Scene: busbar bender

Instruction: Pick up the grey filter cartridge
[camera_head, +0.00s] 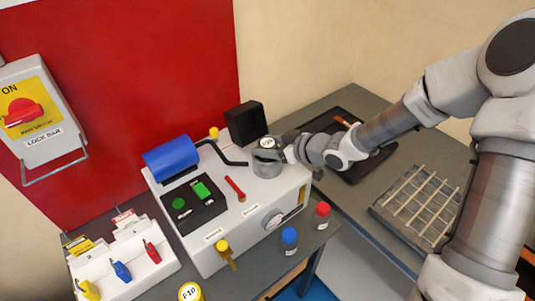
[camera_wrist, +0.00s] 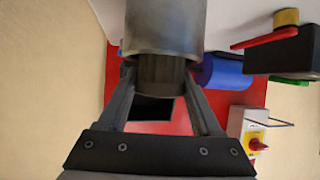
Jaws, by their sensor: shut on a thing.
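The grey filter cartridge (camera_head: 266,164) is a short grey cylinder with a white label on top, at the back right of the white machine's top. In the wrist view the cartridge (camera_wrist: 172,30) fills the top middle, with a narrower, darker neck between the fingers. My gripper (camera_head: 282,152) reaches it from the right and is shut on it; the fingers (camera_wrist: 160,75) grip the neck from both sides. I cannot tell whether its base touches the machine.
The white machine (camera_head: 225,240) carries a blue cylinder (camera_head: 171,158), a black block (camera_head: 246,123), a black bent hose and a red lever (camera_head: 235,188). Red-capped (camera_head: 322,210) and blue-capped (camera_head: 289,238) bottles stand in front. A black tray and a slatted rack (camera_head: 418,205) lie at right.

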